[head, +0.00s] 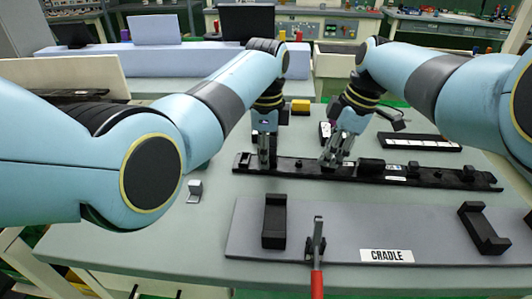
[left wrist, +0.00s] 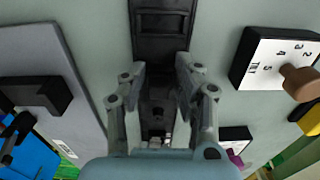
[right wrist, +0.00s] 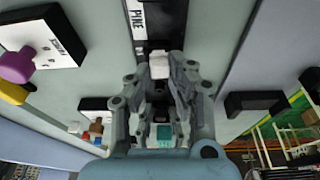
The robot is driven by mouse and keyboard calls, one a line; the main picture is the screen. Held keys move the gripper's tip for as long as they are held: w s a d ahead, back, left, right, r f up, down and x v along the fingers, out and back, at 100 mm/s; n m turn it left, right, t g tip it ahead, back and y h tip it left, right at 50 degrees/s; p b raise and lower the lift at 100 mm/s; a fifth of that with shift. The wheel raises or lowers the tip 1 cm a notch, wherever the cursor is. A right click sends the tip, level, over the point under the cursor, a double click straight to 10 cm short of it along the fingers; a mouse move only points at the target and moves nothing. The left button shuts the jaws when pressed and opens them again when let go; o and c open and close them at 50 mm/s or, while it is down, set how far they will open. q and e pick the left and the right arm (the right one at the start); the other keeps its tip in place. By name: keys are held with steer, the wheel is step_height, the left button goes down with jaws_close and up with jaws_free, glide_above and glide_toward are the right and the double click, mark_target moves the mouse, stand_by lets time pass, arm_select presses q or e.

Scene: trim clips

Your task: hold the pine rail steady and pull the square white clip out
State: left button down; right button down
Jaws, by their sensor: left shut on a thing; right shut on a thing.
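The pine rail (head: 430,178) is a long black bar lying across the table, and its PINE label (right wrist: 138,18) shows in the right wrist view. My left gripper (head: 267,163) is shut across the rail near its left end; the left wrist view shows its fingers on both sides of the rail (left wrist: 162,45). My right gripper (head: 332,161) is over the rail, to the right of the left one. It is shut on the square white clip (right wrist: 160,66), which shows between its fingertips. I cannot tell how deep the clip sits in the rail. A teal clip (right wrist: 164,134) shows nearer the right wrist.
A grey cradle board (head: 345,225) with black brackets (head: 274,222) and a red-handled clamp (head: 317,280) lies in front of the rail. A small metal piece (head: 195,191) lies at left.

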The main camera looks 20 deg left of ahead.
arm_select(q)
steer(key=shift+f, duration=0.1)
arm_select(e)
steer(key=shift+w+r, duration=0.1)
steer(key=shift+r, duration=0.35)
steer(key=shift+a+r, duration=0.15)
steer(key=shift+r, duration=2.7)
arm_select(q)
steer(key=c, duration=0.9)
jaws_free()
arm_select(e)
steer(key=shift+s, duration=0.2)
